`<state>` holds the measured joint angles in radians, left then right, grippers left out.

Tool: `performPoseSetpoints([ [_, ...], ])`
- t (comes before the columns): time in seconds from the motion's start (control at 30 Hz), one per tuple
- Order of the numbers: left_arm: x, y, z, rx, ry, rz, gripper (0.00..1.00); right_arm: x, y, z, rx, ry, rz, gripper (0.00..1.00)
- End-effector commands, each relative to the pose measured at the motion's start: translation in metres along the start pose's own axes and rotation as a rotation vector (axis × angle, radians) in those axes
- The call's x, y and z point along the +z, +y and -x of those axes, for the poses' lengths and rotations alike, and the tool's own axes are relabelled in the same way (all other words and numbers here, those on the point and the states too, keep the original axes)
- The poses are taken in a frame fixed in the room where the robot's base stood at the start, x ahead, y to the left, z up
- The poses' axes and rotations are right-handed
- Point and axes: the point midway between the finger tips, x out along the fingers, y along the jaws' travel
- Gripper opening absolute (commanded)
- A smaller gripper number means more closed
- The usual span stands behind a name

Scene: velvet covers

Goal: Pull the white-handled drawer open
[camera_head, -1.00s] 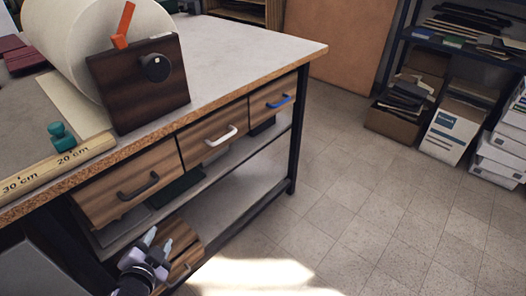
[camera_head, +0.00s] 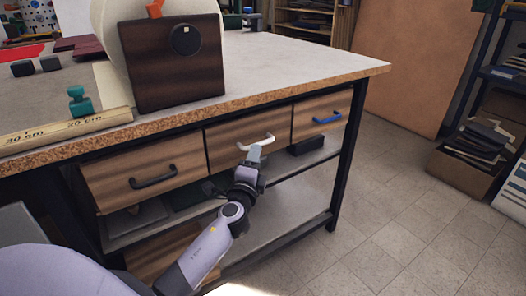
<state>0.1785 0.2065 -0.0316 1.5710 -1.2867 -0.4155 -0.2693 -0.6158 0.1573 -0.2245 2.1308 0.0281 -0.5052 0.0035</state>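The white handle (camera_head: 262,139) is on the middle drawer (camera_head: 228,136) under the workbench top. That drawer's front looks in line with its neighbours. My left gripper (camera_head: 255,152) is right below and in front of the white handle, fingers pointing up at it. The fingertips overlap the handle's lower edge in the picture; whether they touch it I cannot tell. The fingers are seen nearly edge-on, so their gap is hidden. My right gripper is not in view.
A black-handled drawer (camera_head: 145,172) is at left and a blue-handled drawer (camera_head: 322,118) at right. A lower shelf (camera_head: 290,200) runs beneath. Open floor (camera_head: 385,225) lies to the right.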

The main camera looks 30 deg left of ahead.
Motion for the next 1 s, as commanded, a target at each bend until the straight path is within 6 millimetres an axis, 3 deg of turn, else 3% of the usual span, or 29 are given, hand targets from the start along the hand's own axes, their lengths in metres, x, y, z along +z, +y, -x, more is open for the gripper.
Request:
performPoseSetpoints([
  [0.3, 0.000, 0.001, -0.038, -0.001, 0.001, 0.001, 0.40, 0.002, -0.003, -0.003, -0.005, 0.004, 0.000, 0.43],
  [0.7, 0.000, 0.000, -0.044, 0.001, 0.002, 0.002, 0.40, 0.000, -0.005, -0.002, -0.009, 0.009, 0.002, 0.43],
  [0.73, 0.000, 0.000, -0.044, 0.001, 0.002, 0.002, 0.37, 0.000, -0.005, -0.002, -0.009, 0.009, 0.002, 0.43],
  [0.83, 0.000, 0.001, -0.044, 0.001, 0.002, 0.002, 0.04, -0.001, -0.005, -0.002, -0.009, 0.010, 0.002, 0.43],
  [0.87, 0.000, 0.001, -0.044, 0.001, 0.002, 0.002, 0.00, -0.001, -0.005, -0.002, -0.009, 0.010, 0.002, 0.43],
  [1.0, 0.000, 0.001, -0.044, 0.001, 0.002, 0.002, 0.00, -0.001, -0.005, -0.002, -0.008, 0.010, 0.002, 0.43],
])
